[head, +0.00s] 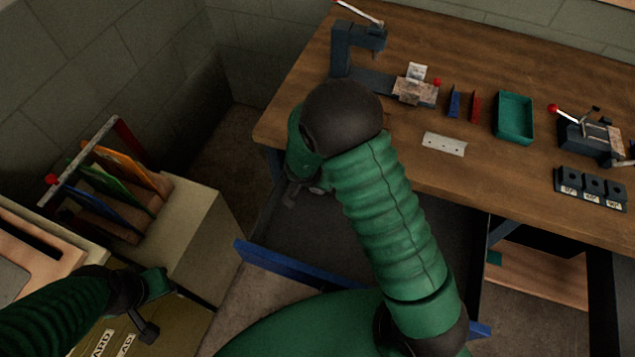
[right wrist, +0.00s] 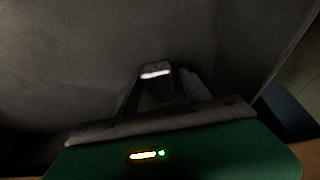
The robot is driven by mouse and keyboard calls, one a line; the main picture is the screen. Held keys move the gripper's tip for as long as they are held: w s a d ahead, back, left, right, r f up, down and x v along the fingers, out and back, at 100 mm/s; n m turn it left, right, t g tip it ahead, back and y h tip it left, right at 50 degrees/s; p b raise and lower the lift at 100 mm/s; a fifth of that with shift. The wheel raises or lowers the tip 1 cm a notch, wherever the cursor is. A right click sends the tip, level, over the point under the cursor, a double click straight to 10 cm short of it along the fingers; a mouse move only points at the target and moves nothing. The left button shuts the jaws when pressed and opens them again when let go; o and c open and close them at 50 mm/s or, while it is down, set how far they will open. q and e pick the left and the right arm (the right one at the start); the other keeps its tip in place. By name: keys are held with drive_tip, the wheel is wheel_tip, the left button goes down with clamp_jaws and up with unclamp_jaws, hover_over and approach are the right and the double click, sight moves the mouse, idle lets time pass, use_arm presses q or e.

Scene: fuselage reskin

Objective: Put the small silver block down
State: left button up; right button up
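My right arm reaches over the open drawer (head: 320,235) under the workbench. Its gripper (head: 293,194) is low inside the drawer and partly hidden by my wrist in the head view. In the right wrist view a small silver block (right wrist: 155,71) with a bright top edge sits between the fingertips of my right gripper (right wrist: 158,84), which look shut on it. The dark drawer surface lies close around it; I cannot tell whether the block touches it. My left gripper (head: 150,324) is at the lower left, above a box; its finger opening is unclear.
The workbench (head: 520,190) holds a press (head: 355,50), a green tray (head: 514,117), a perforated plate (head: 445,144), black blocks (head: 590,187) and a clamp fixture (head: 590,138). A rack of coloured panels (head: 115,180) stands left. The drawer's blue front edge (head: 300,275) is near my arm.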

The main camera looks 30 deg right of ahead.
drive_tip(key=shift+o, duration=0.2)
drive_tip(key=shift+a+r, duration=0.1)
drive_tip(key=shift+a, duration=0.4)
drive_tip(key=p+v, duration=0.1)
drive_tip(key=v, duration=0.1)
drive_tip(key=d+p+v, duration=0.1)
drive_tip(key=p+v, duration=0.1)
drive_tip(key=v, duration=0.1)
drive_tip(key=shift+w+r, duration=0.15)
drive_tip(key=s+a+r+n+t+y+p, duration=0.1)
drive_tip(key=a+r+n+t+y, duration=0.15)
drive_tip(key=r, duration=0.45)
drive_tip(key=s+a+r+n+t+y+p, duration=0.1)
drive_tip(key=a+r+n+y+p, duration=0.1)
drive_tip(key=a+r+n, duration=0.3)
use_arm(q)
drive_tip(key=r, duration=0.5)
drive_tip(key=shift+a+r, duration=0.35)
use_arm(e)
drive_tip(key=s+d+r+n+g, duration=0.1)
drive_tip(key=s+g, duration=0.1)
drive_tip(key=s, duration=0.4)
drive_tip(key=s+d+n+g+h, duration=0.1)
drive_tip(key=s+d+g, duration=0.1)
drive_tip(key=s, duration=0.3)
drive_tip(key=shift+s+d+r, duration=0.2)
drive_tip(key=shift+s+r, duration=0.15)
drive_tip(key=shift+r, duration=0.05)
